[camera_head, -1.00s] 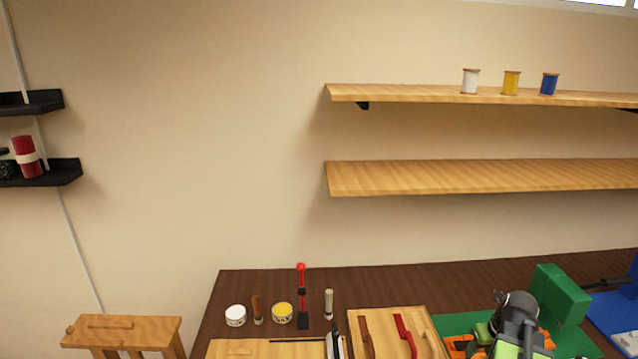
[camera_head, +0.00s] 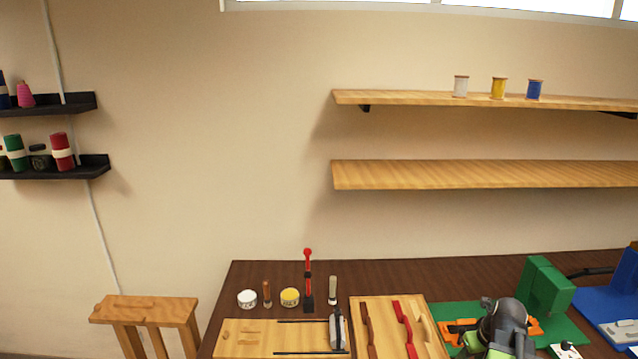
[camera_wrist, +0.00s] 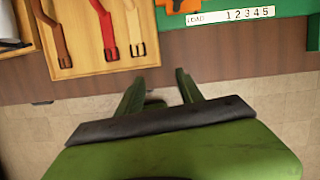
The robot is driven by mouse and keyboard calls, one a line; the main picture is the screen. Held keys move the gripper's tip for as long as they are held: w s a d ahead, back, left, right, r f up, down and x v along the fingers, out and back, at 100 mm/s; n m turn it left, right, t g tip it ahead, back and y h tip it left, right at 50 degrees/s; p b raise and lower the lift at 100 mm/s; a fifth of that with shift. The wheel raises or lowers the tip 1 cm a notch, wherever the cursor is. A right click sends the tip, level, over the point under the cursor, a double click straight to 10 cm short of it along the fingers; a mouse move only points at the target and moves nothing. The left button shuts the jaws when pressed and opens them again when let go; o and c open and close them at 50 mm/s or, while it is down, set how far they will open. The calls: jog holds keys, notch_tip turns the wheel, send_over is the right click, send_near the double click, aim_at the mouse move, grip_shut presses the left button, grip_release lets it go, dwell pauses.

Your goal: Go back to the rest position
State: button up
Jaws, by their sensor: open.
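My gripper (camera_wrist: 160,92) shows in the wrist view with its two green fingers spread apart and nothing between them. It is open and hangs over the front edge of the dark table, with floor tiles below. In the head view my arm shows at the bottom right, in front of the green mat (camera_head: 440,312); the fingertips are hidden there.
A wooden board with brown and red straps (camera_head: 404,325) lies left of the green mat. A green block (camera_head: 546,288) stands behind my arm. Jars, a red-topped tool (camera_head: 308,280) and a stool (camera_head: 145,310) are further left. Shelves hang above.

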jog(key=w+a+n+g+y, duration=0.15)
jog(key=a+n, duration=0.35)
jog(key=a, duration=0.6)
jog(key=w+a+n+t+h, duration=0.1)
jog(key=w+a+n, duration=0.25)
jog(key=a, duration=0.85)
jog(key=s+a+n+g, duration=0.1)
jog(key=s+a+n, duration=0.1)
jog(key=n, duration=1.1)
jog(key=s+a+n+g, duration=0.2)
jog(key=a+n, duration=0.3)
jog(key=n, duration=0.9)
jog(key=shift+s+f, duration=0.45)
jog(key=shift+s, duration=0.4)
